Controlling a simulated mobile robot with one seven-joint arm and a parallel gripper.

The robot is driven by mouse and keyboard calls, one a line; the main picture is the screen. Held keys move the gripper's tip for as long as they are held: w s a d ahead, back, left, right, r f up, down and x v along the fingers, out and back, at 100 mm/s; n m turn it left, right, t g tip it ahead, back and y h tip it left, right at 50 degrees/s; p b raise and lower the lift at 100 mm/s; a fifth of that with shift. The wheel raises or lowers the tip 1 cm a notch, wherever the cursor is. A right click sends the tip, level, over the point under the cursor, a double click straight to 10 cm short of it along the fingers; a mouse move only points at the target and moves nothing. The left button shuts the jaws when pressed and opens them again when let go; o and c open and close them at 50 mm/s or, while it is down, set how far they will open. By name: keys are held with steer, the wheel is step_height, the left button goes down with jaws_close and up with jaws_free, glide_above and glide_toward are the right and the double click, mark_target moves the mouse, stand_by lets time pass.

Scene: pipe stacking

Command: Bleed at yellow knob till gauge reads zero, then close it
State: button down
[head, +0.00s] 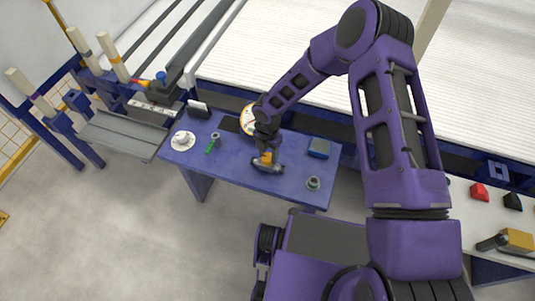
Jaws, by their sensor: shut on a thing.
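The yellow knob (266,159) sits on a dark grey valve body (273,169) on the blue bench (225,170). My gripper (266,151) comes down from above and is shut on the yellow knob. The fingertips are small and dark in this view, so the exact grip is hard to see. A round white-faced gauge (247,117) with a yellowish rim stands behind, partly hidden by my arm. Its needle and reading cannot be made out.
A pipe rack stands at left. A side table at right holds red and black pieces.

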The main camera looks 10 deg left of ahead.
mark_target(268, 157)
steer(key=shift+c, duration=1.5)
jaws_free()
steer(key=shift+r, duration=0.1)
step_height(268, 157, up, 17)
steer(key=p, duration=0.3)
steer(key=shift+r, duration=0.15)
